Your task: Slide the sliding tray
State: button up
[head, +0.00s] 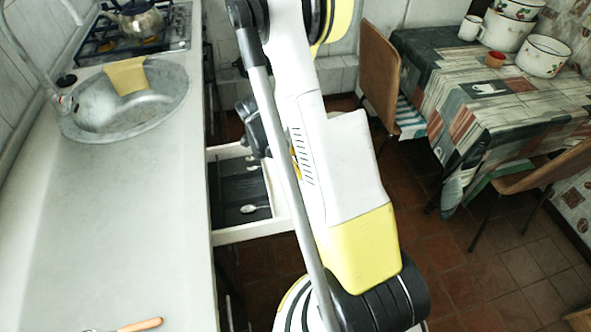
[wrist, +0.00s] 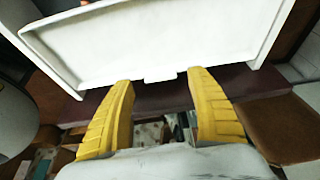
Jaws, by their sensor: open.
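The sliding tray (head: 245,232) is a white drawer with a dark inside, standing pulled out from under the counter's right side in the head view. A spoon (head: 250,208) lies in it. In the wrist view the tray's white panel (wrist: 170,40) fills the upper middle, with a small white tab (wrist: 160,77) at its lower edge. My gripper (wrist: 161,83) is open; its two yellow fingers stand apart, one on either side of the tab. I cannot tell whether they touch the panel. In the head view my arm hides the fingers and part of the tray.
The counter (head: 100,220) runs along the left with a sink (head: 115,110), a yellow cloth (head: 127,76) and a stove with a kettle (head: 138,20). A table (head: 480,90) with pots and chairs stands at the right. Tiled floor between is clear.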

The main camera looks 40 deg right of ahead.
jog(key=shift+x, duration=0.95)
jog(key=shift+w, duration=0.1)
jog(key=c, duration=1.4)
